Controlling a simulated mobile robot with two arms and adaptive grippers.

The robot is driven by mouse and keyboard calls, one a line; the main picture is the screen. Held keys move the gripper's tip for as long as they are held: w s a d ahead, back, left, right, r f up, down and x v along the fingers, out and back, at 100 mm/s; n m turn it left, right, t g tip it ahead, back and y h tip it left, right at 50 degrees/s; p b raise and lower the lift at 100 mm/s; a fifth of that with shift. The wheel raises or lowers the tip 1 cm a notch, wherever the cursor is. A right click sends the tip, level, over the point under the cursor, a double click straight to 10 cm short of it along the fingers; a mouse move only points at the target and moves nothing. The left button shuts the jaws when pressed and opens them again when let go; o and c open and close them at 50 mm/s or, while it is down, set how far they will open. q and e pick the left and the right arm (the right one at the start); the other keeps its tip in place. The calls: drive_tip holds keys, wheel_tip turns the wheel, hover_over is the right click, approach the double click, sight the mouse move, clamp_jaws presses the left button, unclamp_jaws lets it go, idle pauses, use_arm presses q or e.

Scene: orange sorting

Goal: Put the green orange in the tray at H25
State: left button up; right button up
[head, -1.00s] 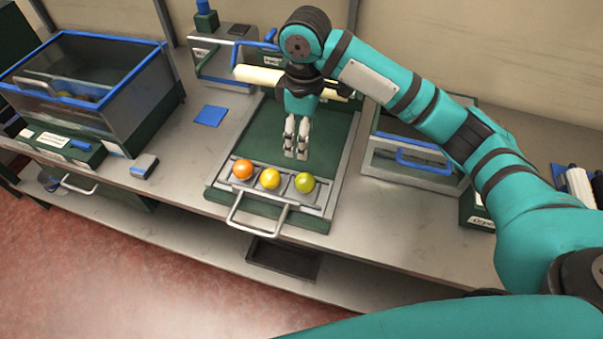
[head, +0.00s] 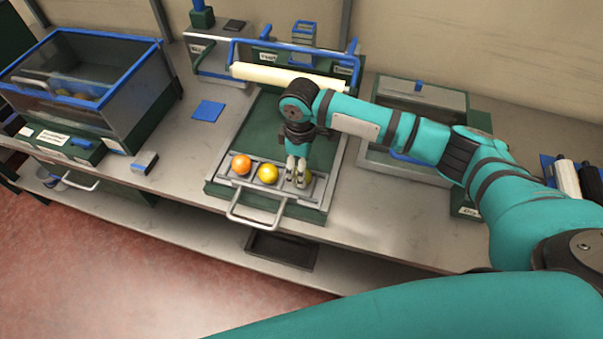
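The yellow-green orange (head: 309,179) sits in the right-hand slot of a three-slot holder at the front of the green tray (head: 262,128). It is mostly hidden behind my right gripper (head: 296,179). That gripper points down with its fingertips at this orange. Whether the fingers are open or shut on it is hard to see. A yellow orange (head: 268,173) is in the middle slot and an orange-coloured one (head: 241,165) in the left slot. No label reading H25 is legible. My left gripper is not in view.
A metal handle (head: 254,218) sticks out at the tray's front. A blue-rimmed clear bin (head: 140,105) stands at the left and a lidded box (head: 420,100) at the right. A white roller (head: 285,79) lies behind the tray. A blue square (head: 208,110) lies on the bench.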

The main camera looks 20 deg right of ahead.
drive_tip(key=shift+d+f+p, duration=0.15)
drive_tip(key=shift+f+p, duration=0.2)
drive_tip(key=shift+f, duration=1.5)
drive_tip(key=c, duration=1.1)
drive_tip(key=shift+r, duration=0.1)
